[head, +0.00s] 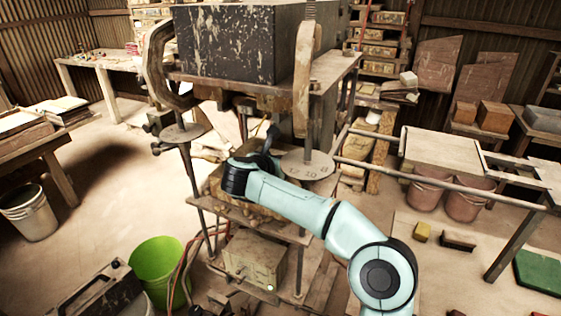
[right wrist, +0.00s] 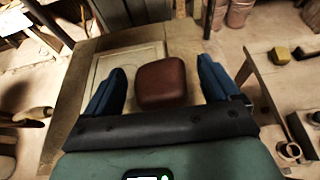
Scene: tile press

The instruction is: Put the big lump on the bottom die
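The big lump (right wrist: 161,83) is a reddish-brown rounded block in the right wrist view. It appears to rest at the right side of the bottom die (right wrist: 112,66), a pale panel with a raised border. My right gripper (right wrist: 160,82) is open, its two blue fingers on either side of the lump with visible gaps. In the head view my right arm reaches into the press, and my dark right gripper (head: 263,145) is partly hidden under the upper part. The lump cannot be made out there. My left gripper is not in view.
The press's dark upper block (head: 228,45) hangs above, with posts and round plates (head: 306,165) beside my arm. A yellowish block (head: 422,232) and a dark brown block (head: 458,240) lie on the table at right. A green bucket (head: 158,270) stands at lower left.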

